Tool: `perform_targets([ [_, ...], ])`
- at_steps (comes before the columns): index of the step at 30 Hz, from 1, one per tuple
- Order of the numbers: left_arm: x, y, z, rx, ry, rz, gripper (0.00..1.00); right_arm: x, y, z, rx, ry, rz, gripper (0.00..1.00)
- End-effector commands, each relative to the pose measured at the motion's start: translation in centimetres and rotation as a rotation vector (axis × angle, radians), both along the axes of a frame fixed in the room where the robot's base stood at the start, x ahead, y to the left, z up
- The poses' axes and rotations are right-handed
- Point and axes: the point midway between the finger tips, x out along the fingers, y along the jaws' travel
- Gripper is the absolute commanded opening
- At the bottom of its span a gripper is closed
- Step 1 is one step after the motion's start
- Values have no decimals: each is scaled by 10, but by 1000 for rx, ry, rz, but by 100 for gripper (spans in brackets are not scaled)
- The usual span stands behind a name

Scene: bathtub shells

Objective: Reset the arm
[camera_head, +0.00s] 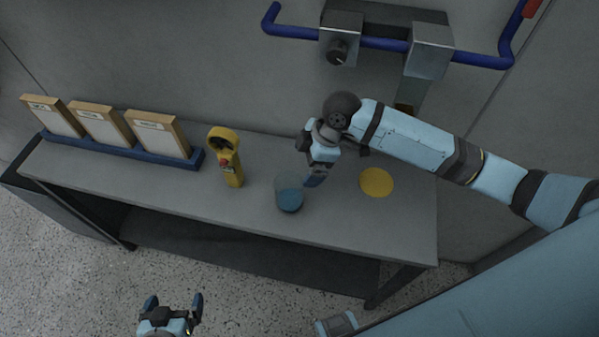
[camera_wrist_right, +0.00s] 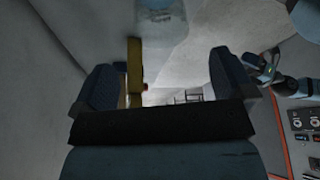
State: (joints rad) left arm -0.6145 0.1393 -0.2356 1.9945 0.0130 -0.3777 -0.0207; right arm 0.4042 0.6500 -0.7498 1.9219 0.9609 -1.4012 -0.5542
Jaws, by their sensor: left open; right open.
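My right arm reaches in from the right over the table (camera_head: 410,215). My right gripper (camera_head: 315,180) is open, just beside and behind a clear cup with blue contents (camera_head: 289,197). In the right wrist view, the two dark fingers of my right gripper (camera_wrist_right: 165,80) stand wide apart with nothing clasped between them. A blurred clear container (camera_wrist_right: 160,18) shows at the top edge there, beyond the fingers. My left gripper (camera_head: 172,308) is open and empty, low at the bottom of the head view, in front of the table and apart from it.
A yellow handheld device (camera_head: 229,165) stands left of the cup. A yellow disc (camera_head: 376,182) lies to its right. A blue rack (camera_head: 120,149) with three framed cards stands at the table's left end. A blue pipe (camera_head: 384,43) with metal fittings runs along the wall.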

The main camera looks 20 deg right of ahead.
Motion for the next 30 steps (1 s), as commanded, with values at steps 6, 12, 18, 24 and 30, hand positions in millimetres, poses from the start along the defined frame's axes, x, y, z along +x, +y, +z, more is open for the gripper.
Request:
perform_targets([
  [6,0,0,-2,1,3,0,100,-1,-6,13,-1,0,1,100],
  [12,0,0,-2,1,3,0,100,-1,-6,14,-1,0,1,100],
  [18,0,0,-2,1,2,1,100,-1,-6,14,-1,0,1,100],
  [24,0,1,-2,1,2,1,100,-8,0,11,6,0,-11,100],
  [30,0,1,-1,1,0,1,100,-51,26,1,51,-6,-141,100],
])
